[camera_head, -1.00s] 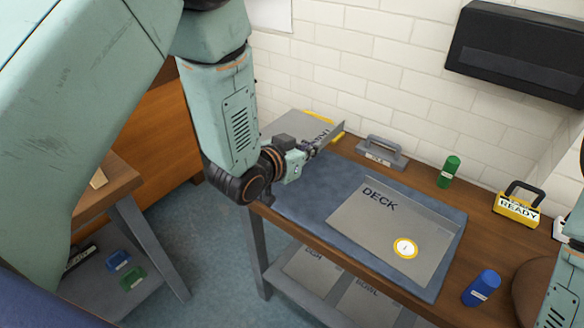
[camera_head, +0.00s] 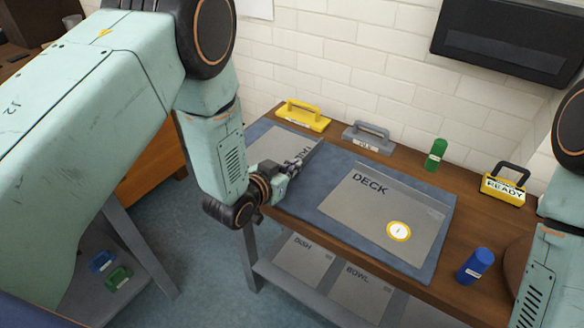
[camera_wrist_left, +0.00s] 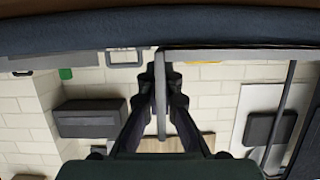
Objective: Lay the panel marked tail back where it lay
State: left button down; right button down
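A flat grey panel (camera_head: 280,143) is at the left end of the blue mat on the bench, flat and at or just above the mat; I cannot tell if it touches. Its lettering is mostly hidden by my gripper, so I cannot read it. My left gripper (camera_head: 297,163) is at the panel's near right side, shut on its upright flange. In the left wrist view the flange (camera_wrist_left: 160,95) stands between the fingers. A second grey panel marked DECK (camera_head: 385,215), with a round yellow-rimmed disc (camera_head: 398,231), lies on the mat to the right. My right gripper is out of view.
The blue mat (camera_head: 318,200) shows bare between the panels. Behind it stand a yellow handled block (camera_head: 303,118), a grey one (camera_head: 368,139) and a green cylinder (camera_head: 435,154). A yellow READY block (camera_head: 504,188) and blue cylinder (camera_head: 475,266) are right. Panels lie on the lower shelf.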

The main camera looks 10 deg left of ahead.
pick_arm(q)
jog(key=c, duration=2.1)
grip_release()
jog(key=shift+d+f, duration=0.1)
jog(key=shift+d, duration=0.25)
jog(key=o, duration=0.5)
jog(key=shift+a, duration=0.35)
jog(key=shift+o, duration=0.4)
jog(key=shift+d, duration=0.3)
jog(key=shift+s+a+r, duration=0.1)
jog(key=shift+r, duration=0.1)
jog(key=p+v, duration=0.1)
jog(key=v, duration=1.1)
jog(key=s+a+f+n+g+y, duration=0.25)
jog(key=s+f+g, duration=0.35)
jog(key=s+f, duration=0.65)
jog(key=s+a+f+n+g+y, duration=0.1)
jog(key=s+f+g, duration=0.1)
jog(key=s, duration=0.6)
jog(key=s+a+f+n+g+y, duration=0.1)
jog(key=s+a+f+g, duration=0.1)
jog(key=s+g, duration=0.3)
jog(key=s, duration=0.3)
jog(key=shift+s+f, duration=0.35)
jog(key=shift+a, duration=0.1)
